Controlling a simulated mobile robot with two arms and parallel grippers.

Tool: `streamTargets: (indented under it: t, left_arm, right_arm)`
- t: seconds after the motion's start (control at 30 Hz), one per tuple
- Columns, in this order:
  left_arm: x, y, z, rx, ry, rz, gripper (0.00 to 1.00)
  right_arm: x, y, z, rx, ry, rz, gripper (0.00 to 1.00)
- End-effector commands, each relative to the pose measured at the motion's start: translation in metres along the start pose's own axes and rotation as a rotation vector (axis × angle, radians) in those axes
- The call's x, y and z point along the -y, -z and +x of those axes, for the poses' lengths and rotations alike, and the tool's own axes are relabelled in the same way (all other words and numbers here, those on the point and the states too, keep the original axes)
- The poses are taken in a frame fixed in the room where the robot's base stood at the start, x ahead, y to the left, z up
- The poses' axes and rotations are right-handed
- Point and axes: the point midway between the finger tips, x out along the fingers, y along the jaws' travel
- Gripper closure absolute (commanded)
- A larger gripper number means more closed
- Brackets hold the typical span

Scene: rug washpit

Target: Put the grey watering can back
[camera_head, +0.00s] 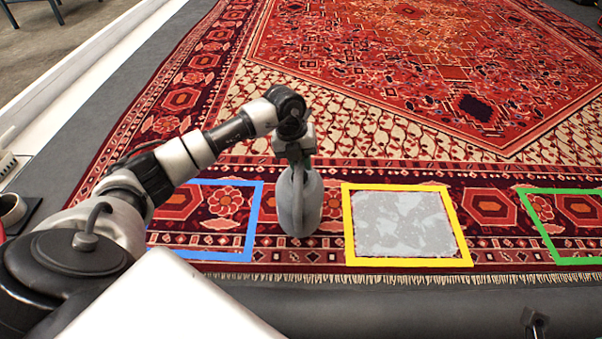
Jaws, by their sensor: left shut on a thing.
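The grey watering can (300,205) is upright in the middle of the view, between the blue frame (250,222) and the yellow frame (348,225). My left gripper (296,162) reaches down from above and is shut on the can's top. The can's base appears over the rug strip between the two frames; I cannot tell whether it touches the rug. The gripper hides part of the can's upper end. My right gripper is not seen.
The patterned red rug (400,140) fills most of the view. A pale grey patch (403,224) lies inside the yellow frame. A green frame (540,228) is at the right; rug shows inside it and the blue frame. A small dark fitting (535,322) is at bottom right.

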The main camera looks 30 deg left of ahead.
Motion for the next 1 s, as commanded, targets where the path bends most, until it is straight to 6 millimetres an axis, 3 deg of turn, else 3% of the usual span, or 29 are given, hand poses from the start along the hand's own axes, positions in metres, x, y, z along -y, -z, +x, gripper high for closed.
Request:
streamTargets:
  t: [0.2, 0.57, 0.6, 0.77, 1.0]
  left_arm:
    - [-0.007, 0.000, 0.033, 0.000, 0.001, 0.000, 1.00]
    - [-0.007, 0.000, 0.035, 0.000, 0.001, 0.000, 1.00]
    - [-0.008, 0.000, 0.037, -0.001, -0.001, 0.000, 0.76]
    - [-0.007, 0.000, 0.036, -0.001, -0.001, 0.000, 0.52]
    - [-0.007, 0.000, 0.036, -0.001, -0.001, 0.000, 0.52]
  right_arm:
    - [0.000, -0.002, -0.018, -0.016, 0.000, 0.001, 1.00]
    - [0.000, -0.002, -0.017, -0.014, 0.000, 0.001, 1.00]
    - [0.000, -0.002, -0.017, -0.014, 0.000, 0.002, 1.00]
    - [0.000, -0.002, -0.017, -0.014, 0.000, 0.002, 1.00]
    - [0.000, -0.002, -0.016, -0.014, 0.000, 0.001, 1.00]
